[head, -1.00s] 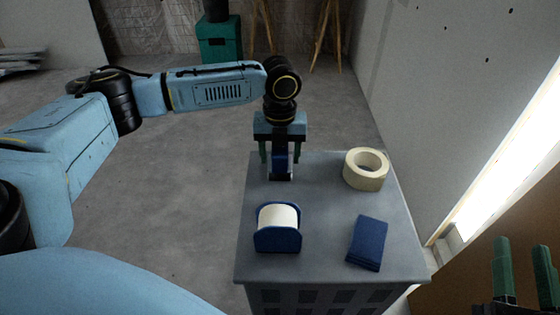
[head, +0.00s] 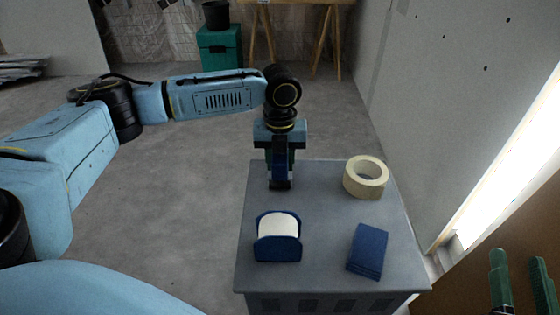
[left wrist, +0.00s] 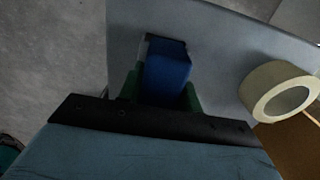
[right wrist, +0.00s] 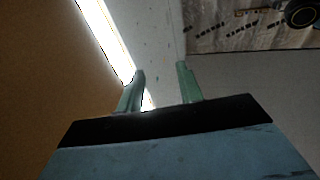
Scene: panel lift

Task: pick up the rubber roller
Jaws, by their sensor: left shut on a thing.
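The rubber roller (head: 280,180) appears to be the upright blue-handled piece with a dark lower end at the far left part of the grey cabinet top (head: 325,205). My left gripper (head: 280,160) points down and is shut on its blue handle. In the left wrist view the blue handle (left wrist: 167,72) sits between the green fingers, with a grey edge at its far side. I cannot tell whether its lower end touches the top. My right gripper (head: 522,268) is open and empty at the lower right; its parted fingers also show in the right wrist view (right wrist: 160,75).
A blue holder with a white roll (head: 278,230) stands nearer on the cabinet top. A cream tape ring (head: 366,178) lies at the back right, and a folded blue cloth (head: 368,250) at the front right. A wall (head: 460,80) rises to the right. The cabinet's middle is clear.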

